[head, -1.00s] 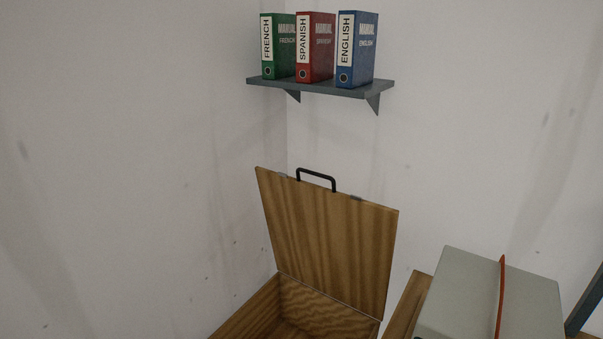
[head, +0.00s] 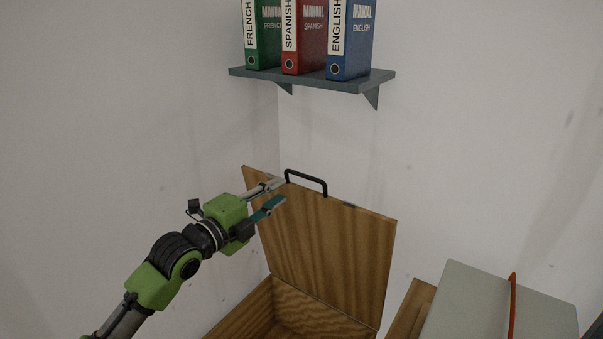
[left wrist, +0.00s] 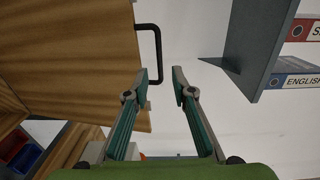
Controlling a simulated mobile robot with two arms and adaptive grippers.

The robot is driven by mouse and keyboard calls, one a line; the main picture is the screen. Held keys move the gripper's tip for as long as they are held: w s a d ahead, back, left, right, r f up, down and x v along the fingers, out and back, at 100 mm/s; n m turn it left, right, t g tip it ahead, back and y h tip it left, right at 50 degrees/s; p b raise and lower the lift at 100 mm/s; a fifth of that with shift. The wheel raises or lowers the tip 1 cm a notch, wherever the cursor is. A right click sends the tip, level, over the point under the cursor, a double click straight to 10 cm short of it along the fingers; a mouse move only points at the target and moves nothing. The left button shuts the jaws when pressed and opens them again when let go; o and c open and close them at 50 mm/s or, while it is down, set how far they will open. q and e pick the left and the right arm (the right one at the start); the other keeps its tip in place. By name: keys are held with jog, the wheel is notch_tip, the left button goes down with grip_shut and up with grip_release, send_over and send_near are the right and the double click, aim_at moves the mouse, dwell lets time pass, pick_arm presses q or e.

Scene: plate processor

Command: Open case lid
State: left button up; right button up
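The wooden case lid (head: 325,245) stands raised, nearly upright, above the open wooden case (head: 240,315). Its black handle (head: 306,172) sits on the top edge of the lid. My left gripper (head: 279,191) is open and empty at the lid's upper left, beside the left end of the handle. In the left wrist view, the lid (left wrist: 70,55) fills the left side, and the handle (left wrist: 158,50) is just beyond the open fingertips (left wrist: 160,75). I cannot tell whether a finger touches the lid or handle. My right gripper is not in view.
A wall shelf (head: 310,80) above the lid carries green (head: 265,35), red (head: 308,35) and blue (head: 352,40) manuals. A grey box with a red strip (head: 480,310) stands right of the case. White walls close the corner behind.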

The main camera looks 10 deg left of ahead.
aim_at(302, 176)
pick_arm(q)
jog(key=p+x, duration=0.2)
jog(key=x, duration=0.9)
jog(key=shift+f, duration=0.15)
grip_shut()
